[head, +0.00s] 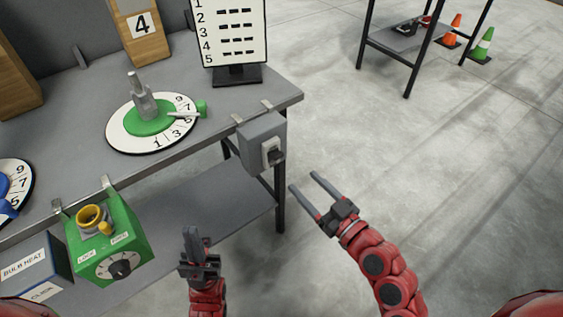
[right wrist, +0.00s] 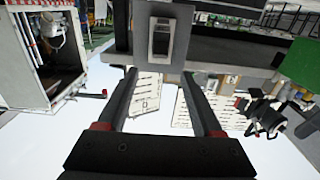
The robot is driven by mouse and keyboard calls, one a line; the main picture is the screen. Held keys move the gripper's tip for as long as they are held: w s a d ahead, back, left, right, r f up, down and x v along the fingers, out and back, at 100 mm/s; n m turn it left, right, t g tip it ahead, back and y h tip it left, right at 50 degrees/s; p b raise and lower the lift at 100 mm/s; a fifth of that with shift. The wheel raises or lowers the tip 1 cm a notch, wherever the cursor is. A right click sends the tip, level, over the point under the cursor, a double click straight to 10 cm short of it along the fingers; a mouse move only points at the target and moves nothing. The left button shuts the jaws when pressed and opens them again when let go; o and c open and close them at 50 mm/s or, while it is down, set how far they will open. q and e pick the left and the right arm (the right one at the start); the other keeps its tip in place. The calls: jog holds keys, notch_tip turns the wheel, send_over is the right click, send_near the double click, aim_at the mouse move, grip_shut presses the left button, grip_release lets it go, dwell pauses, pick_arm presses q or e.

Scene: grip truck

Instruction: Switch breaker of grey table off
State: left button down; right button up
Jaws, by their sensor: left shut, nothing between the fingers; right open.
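The breaker is a grey box (head: 250,140) hung on the right end of the grey table (head: 284,94), with a black switch (head: 273,153) on a pale plate. In the right wrist view the breaker box (right wrist: 183,38) and its dark switch (right wrist: 161,42) are ahead, beyond the fingertips. My right gripper (head: 304,181) is open and empty, to the right of and below the breaker in the head view, apart from it. My left gripper (head: 191,233) is shut and empty, in front of the table, left of and below the breaker.
A green box (head: 123,235) with a dial and yellow ring hangs on the table's front edge. A white-and-green numbered dial (head: 118,130) and a sign stand (head: 237,77) are on the tabletop. Open floor (head: 430,150) lies to the right.

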aim_at(280, 157)
jog(key=p+x, duration=0.1)
jog(key=x, duration=0.8)
jog(key=shift+r+p, duration=0.2)
jog(key=shift+p, duration=0.15)
jog(key=shift+w+a+f, duration=0.15)
jog(key=shift+w+a, duration=0.3)
jog(key=shift+w, duration=0.05)
grip_shut()
